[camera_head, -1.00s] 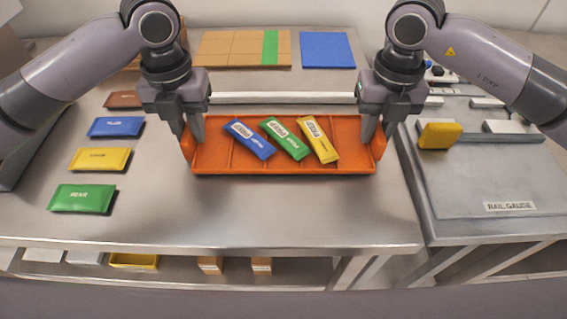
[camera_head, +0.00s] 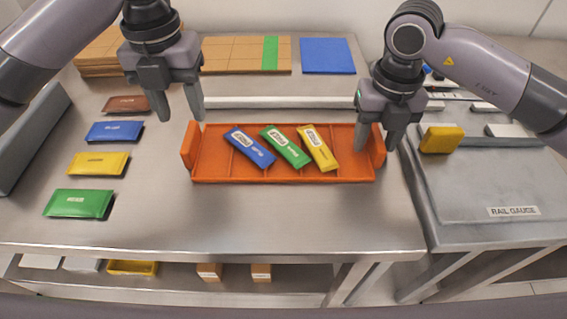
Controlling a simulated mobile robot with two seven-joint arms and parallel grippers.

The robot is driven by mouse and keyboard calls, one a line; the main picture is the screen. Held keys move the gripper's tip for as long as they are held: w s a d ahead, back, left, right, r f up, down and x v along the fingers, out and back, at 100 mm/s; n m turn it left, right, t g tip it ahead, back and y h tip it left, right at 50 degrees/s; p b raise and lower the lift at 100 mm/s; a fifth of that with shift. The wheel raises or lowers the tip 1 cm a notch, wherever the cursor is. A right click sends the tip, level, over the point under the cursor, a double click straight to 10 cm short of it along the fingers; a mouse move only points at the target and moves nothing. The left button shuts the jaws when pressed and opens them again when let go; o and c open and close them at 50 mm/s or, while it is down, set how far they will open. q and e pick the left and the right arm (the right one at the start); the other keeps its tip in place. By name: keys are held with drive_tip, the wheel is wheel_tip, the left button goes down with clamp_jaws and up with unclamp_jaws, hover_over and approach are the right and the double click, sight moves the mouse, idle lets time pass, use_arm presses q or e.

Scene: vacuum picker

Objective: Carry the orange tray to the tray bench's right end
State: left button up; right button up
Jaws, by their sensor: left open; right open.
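The orange tray (camera_head: 215,172) lies flat on the metal bench (camera_head: 230,218), toward its right side. A blue packet (camera_head: 249,149), a green packet (camera_head: 286,148) and a yellow packet (camera_head: 318,148) lie slanted in it. My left gripper (camera_head: 181,117) is open and empty, above and behind the tray's left end wall, clear of it. My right gripper (camera_head: 375,147) is open at the tray's right end wall, one finger on the inner side and one on the outer side. I cannot tell whether those fingers touch the wall.
Brown, blue (camera_head: 115,131), yellow (camera_head: 98,163) and green (camera_head: 79,203) packets lie in a column at the left. A pale bar (camera_head: 270,102) runs behind the tray. A grey rail gauge table (camera_head: 490,190) with a yellow block (camera_head: 441,140) stands at the right. The bench front is clear.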

use_arm(q)
wheel_tip(320, 180, up, 5)
drive_tip(key=shift+r, duration=0.1)
use_arm(e)
wheel_tip(320, 180, up, 12)
idle(0.5)
idle(0.4)
